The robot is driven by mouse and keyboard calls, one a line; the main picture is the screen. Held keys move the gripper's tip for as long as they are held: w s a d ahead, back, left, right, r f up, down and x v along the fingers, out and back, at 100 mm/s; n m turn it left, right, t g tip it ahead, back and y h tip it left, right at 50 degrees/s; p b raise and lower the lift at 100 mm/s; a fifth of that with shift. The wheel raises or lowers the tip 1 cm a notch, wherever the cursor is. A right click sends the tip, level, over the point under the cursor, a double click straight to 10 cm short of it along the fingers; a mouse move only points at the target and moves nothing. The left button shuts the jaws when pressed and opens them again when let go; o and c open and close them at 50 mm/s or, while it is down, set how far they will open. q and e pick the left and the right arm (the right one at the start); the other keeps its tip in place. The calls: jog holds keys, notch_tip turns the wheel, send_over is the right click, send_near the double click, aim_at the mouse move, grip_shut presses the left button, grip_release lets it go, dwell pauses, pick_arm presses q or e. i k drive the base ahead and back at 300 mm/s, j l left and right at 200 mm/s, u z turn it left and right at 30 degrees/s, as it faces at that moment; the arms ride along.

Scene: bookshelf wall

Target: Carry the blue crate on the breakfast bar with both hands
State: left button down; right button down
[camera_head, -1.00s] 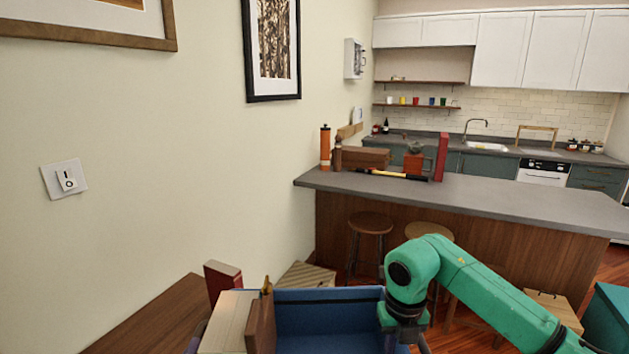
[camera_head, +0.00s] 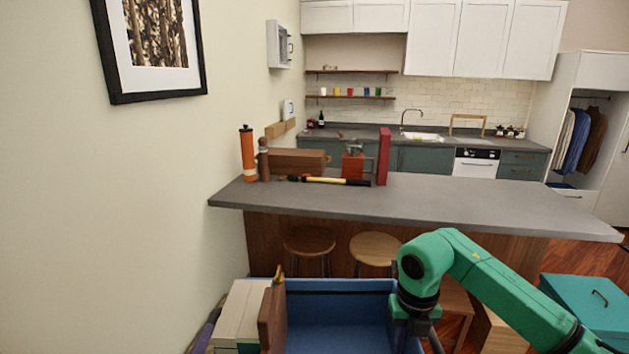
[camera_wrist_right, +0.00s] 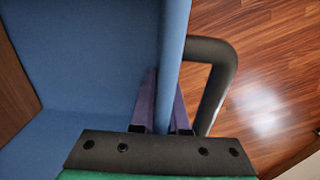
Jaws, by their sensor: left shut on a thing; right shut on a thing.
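The blue crate (camera_head: 340,313) is in front of me at the bottom of the head view, short of the breakfast bar (camera_head: 400,198). A pale box (camera_head: 240,310) and a brown board-like thing (camera_head: 272,318) show at its left side. My left gripper (camera_head: 205,335) shows only as a purple sliver at the crate's left edge, shut on it. My green right arm reaches to the crate's right side. In the right wrist view, my right gripper (camera_wrist_right: 163,88) has its purple fingers on either side of the crate wall (camera_wrist_right: 174,45), beside a dark handle (camera_wrist_right: 222,75).
The bar's right part is clear. Two stools (camera_head: 309,241) stand before it.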

aim_at(317, 194)
jog(key=i+l, duration=0.1)
jog(key=i, duration=0.95)
jog(key=i+l, duration=0.1)
jog(key=i, duration=0.95)
jog(key=i+l, duration=0.1)
jog(key=i, duration=1)
